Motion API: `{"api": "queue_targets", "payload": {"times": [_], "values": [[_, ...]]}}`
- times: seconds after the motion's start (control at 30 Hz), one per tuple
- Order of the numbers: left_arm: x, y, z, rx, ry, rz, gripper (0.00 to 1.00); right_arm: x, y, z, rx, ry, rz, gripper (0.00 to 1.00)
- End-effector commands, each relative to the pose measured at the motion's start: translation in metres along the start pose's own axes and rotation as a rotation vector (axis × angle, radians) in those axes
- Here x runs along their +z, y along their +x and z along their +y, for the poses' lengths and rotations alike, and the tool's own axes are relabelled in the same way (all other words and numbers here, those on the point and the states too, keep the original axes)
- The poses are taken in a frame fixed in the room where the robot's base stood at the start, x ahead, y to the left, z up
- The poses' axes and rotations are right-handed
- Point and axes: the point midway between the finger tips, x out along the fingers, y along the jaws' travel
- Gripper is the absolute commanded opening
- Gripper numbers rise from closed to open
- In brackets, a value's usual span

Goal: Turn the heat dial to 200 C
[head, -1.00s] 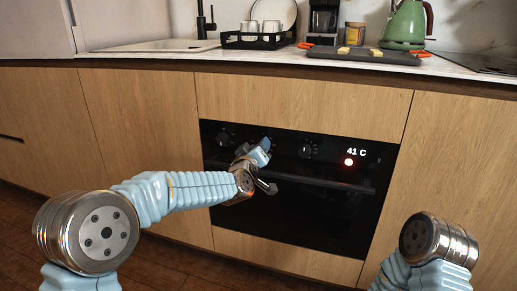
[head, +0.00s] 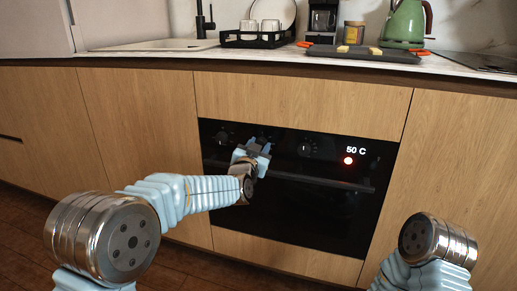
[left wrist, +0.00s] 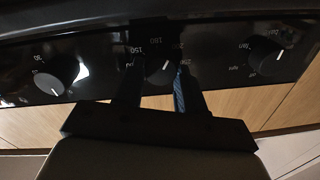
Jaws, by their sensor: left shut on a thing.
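The black oven (head: 315,205) has a control panel with several dials and a display (head: 356,150) that reads 50 C. The heat dial (left wrist: 160,74) is the middle one in the left wrist view, with marks such as 150 and 180 around it and a pale pointer line. My left gripper (head: 259,148) is at the panel, its fingers on either side of this dial and shut on it. The fingers also show in the left wrist view (left wrist: 156,88). In the head view the gripper hides the dial. My right gripper is out of view.
Another dial (left wrist: 58,76) sits to the left and one (left wrist: 266,56) to the right in the left wrist view. A red light (head: 348,160) glows below the display. The oven handle (head: 325,183) runs below the panel. The counter above holds a green kettle (head: 405,24) and a dish rack (head: 255,40).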

Motion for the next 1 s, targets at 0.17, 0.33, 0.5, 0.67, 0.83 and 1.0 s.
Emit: {"api": "queue_targets", "payload": {"times": [0.17,0.33,0.5,0.67,0.83,1.0], "values": [[0.0033,-0.0002,0.0023,0.005,0.127,0.002,0.08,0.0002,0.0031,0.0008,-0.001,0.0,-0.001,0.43],[0.0038,-0.0001,0.0019,0.006,0.216,0.005,0.08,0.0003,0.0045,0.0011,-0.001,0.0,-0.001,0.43],[0.0038,-0.0001,0.0021,0.007,0.269,0.008,0.08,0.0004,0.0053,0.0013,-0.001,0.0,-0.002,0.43],[0.0039,-0.0001,0.0017,0.007,0.293,0.008,0.08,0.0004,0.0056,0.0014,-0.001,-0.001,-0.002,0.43],[0.004,-0.0001,0.0016,0.007,0.298,0.008,0.08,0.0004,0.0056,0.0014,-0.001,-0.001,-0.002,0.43],[0.004,-0.0001,0.0015,0.007,0.298,0.008,0.08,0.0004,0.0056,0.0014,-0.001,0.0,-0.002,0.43]]}}
